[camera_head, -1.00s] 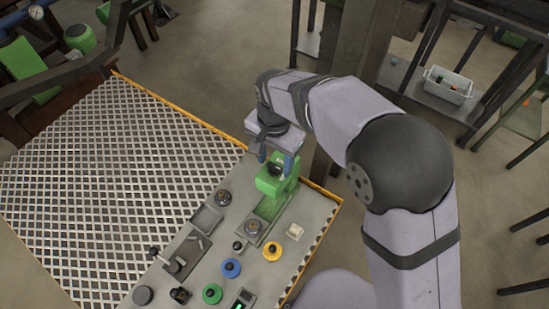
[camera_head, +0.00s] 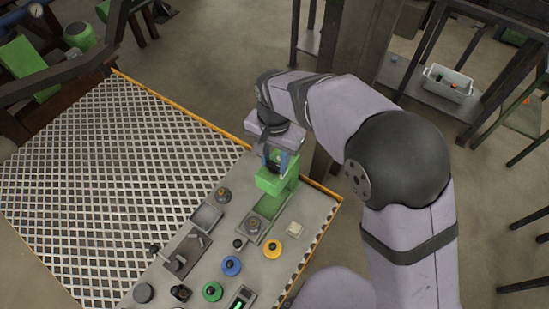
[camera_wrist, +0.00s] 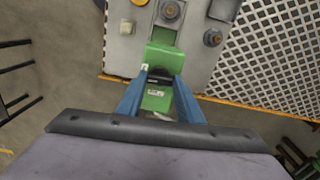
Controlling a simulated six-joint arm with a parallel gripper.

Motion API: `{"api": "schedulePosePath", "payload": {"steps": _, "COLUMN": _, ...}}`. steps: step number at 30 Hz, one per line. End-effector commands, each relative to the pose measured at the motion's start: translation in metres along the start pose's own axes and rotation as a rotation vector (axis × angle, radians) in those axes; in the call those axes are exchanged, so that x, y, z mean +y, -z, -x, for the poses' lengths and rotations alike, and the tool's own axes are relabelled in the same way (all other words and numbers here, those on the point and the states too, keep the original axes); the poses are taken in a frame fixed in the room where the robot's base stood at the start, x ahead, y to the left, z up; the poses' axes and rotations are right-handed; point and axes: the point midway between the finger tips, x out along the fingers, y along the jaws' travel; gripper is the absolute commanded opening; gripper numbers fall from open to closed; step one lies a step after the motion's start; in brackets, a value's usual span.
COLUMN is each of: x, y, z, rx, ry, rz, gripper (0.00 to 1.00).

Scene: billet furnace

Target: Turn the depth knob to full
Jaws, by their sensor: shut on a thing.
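A green machine unit (camera_head: 275,182) stands at the far right part of the grey control panel. A dark knob (camera_wrist: 165,74) sits on its top, largely covered by my fingers. My gripper (camera_head: 280,162) reaches down over the green unit from above, and its two blue fingers are shut on the dark knob. In the wrist view my gripper (camera_wrist: 162,74) has one finger on each side of the knob. The knob's pointer and any scale marks are hidden or too small to read.
The panel (camera_head: 215,260) carries blue (camera_head: 231,266), yellow (camera_head: 272,249) and green (camera_head: 212,291) knobs, with several dark ones. A round grey knob (camera_head: 254,226) stands in front of the green unit. White lattice mesh (camera_head: 95,185) lies to the left.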

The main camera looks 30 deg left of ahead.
Motion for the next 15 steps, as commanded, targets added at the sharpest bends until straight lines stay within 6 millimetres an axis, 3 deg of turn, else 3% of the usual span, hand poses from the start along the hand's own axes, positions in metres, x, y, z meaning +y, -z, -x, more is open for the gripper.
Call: {"api": "schedulePosePath", "payload": {"steps": 15, "x": -0.0005, "y": 0.0008, "z": 0.0014, "rx": 0.002, "ry": 0.001, "rz": 0.422, "gripper": 0.10}}
